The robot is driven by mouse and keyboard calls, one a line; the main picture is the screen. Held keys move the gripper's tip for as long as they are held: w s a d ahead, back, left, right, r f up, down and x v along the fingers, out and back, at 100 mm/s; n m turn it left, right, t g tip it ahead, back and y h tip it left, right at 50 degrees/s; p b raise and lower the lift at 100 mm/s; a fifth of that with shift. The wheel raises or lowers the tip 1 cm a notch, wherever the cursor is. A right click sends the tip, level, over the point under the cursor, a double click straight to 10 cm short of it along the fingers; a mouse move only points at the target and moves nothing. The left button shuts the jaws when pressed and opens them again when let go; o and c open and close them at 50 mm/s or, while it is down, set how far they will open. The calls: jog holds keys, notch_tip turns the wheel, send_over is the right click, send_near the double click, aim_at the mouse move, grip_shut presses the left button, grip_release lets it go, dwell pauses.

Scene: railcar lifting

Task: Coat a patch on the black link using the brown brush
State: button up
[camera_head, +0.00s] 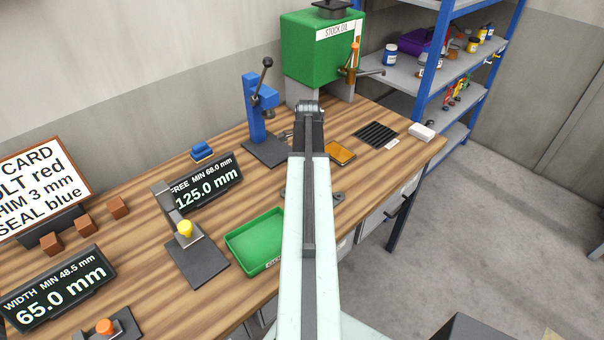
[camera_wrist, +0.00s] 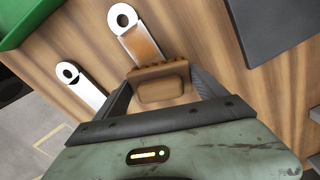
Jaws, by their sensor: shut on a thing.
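My gripper (camera_wrist: 161,78) is shut on a brown brush (camera_wrist: 160,90), a block with a scalloped far edge held between the dark fingers in the wrist view. Just beyond it, a pale metal link (camera_wrist: 124,20) with a round hole lies on the bench. A brownish area (camera_wrist: 143,46) shows on this link by the brush; I cannot tell if the brush touches it. A second pale link (camera_wrist: 70,74) with a hole lies to the left. No link looks clearly black here. In the head view my arm hides the gripper and brush.
A green tray (camera_head: 255,243) stands left of my arm. A gauge stand (camera_head: 197,262) with a yellow knob, a blue press (camera_head: 254,108), an orange-brown pad (camera_head: 341,152) and a black ribbed mat (camera_head: 376,134) stand on the bench. A dark plate (camera_wrist: 270,25) lies right of the links.

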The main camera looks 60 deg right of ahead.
notch_tip(320, 180, up, 6)
jog(key=p, duration=0.6)
notch_tip(320, 180, up, 3)
jog(key=p, duration=0.3)
jog(key=shift+r, duration=0.1)
jog(key=shift+d, duration=0.1)
